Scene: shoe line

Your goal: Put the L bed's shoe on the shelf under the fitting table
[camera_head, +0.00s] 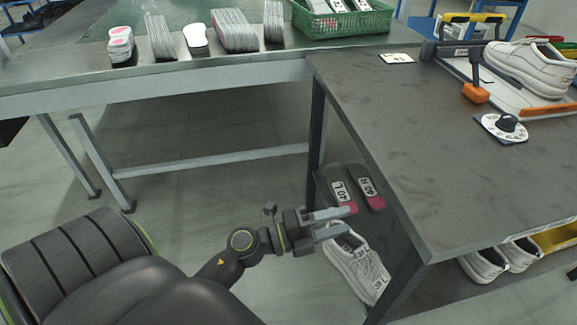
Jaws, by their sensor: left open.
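A white lace-up shoe (360,268) lies low by the near leg of the fitting table (400,130), apparently at the dark lower shelf; its contact underneath is not clear. My left gripper (350,219) is open, with its fingers just above and beside the shoe's upper end, nothing between them. Two dark pieces with red ends, labelled 40 L (341,192) and 40 R (367,186), lie behind the gripper. Another white shoe (532,66) sits on the orange-edged fixture on the tabletop. The right gripper is not in view.
More white shoes (486,264) and a yellow tray (556,238) are under the table at right. A long bench (70,80) at the back holds soles and a green basket (345,24).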

